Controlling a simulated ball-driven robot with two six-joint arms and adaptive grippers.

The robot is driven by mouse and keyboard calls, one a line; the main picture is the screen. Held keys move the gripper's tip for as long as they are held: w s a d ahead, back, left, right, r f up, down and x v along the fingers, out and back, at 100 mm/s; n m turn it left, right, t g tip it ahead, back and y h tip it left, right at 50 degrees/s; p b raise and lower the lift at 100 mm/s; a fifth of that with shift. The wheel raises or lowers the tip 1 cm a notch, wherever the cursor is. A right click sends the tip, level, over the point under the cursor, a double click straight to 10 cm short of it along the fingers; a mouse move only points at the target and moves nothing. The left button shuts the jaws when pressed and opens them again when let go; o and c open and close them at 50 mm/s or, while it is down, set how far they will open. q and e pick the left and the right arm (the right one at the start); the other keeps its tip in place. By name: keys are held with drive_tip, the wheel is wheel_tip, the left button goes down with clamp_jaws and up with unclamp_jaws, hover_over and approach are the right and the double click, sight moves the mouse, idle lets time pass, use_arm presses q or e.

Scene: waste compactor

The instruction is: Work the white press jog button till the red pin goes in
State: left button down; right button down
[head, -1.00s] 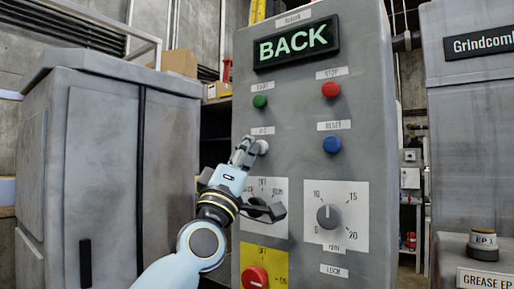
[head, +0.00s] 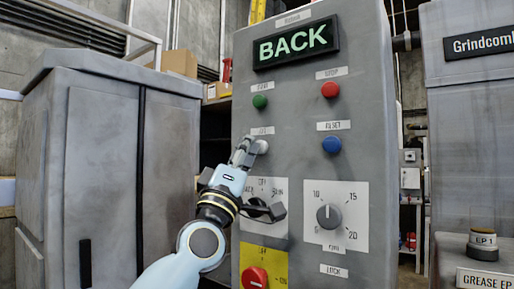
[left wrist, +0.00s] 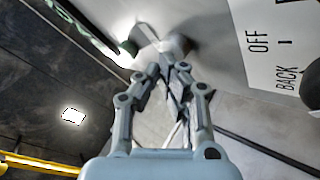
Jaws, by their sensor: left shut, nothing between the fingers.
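The white jog button (head: 262,146) sticks out of the grey control panel, below the green button and its small label. My left gripper (head: 247,145) is shut and empty, with its fingertips at the left side of the button. They look very close to it or touching; I cannot tell which, nor whether the button is pressed in. In the left wrist view the shut fingertips (left wrist: 167,72) point at the panel, with a blurred grey knob shape just beyond them. The red pin is not visible in either view. My right gripper is not in view.
The lit display (head: 296,47) reads BACK. Green (head: 260,102), red (head: 331,90) and blue (head: 332,145) buttons surround the jog button. Below are a selector plate, a timer dial (head: 328,216) and a red rotary switch (head: 255,279). A grey cabinet (head: 105,180) stands left.

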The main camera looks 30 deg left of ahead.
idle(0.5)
use_arm(q)
drive_tip(key=shift+s+p, duration=0.5)
drive_tip(key=shift+s, duration=0.45)
drive_tip(key=shift+s+a+p, duration=0.15)
drive_tip(key=shift+s+p, duration=0.45)
drive_tip(key=shift+s, duration=0.65)
drive_tip(key=shift+s+a+p, duration=0.1)
drive_tip(key=shift+s+p, duration=0.5)
drive_tip(key=shift+s, duration=0.65)
drive_tip(key=shift+f, duration=0.1)
